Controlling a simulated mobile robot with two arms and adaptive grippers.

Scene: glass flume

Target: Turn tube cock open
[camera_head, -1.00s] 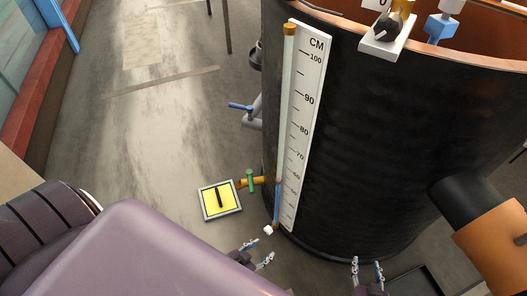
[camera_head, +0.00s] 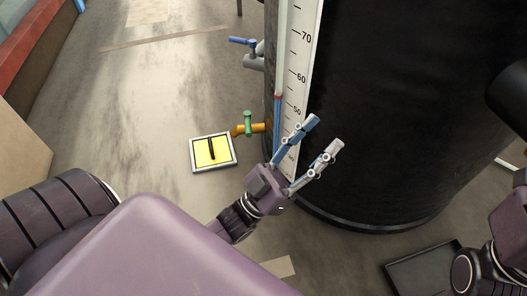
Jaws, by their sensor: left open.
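A brass cock with a green handle (camera_head: 248,124) sticks out to the left from the foot of the black tank (camera_head: 400,110). A glass tube (camera_head: 278,75) with blue liquid below a red mark runs down beside the white scale (camera_head: 298,80). My left gripper (camera_head: 324,132) is open and empty, in front of the lower scale, to the right of the green handle and apart from it in the picture. It hides the tube's lower end, so any fitting there cannot be seen. My right gripper is out of view; only parts of my right arm show.
A blue-handled valve (camera_head: 243,41) stands out from the tank's left side, higher up. A yellow plate with a grey frame (camera_head: 212,152) lies left of the brass cock. A dark tray (camera_head: 425,270) lies at lower right. The floor at left is mostly clear.

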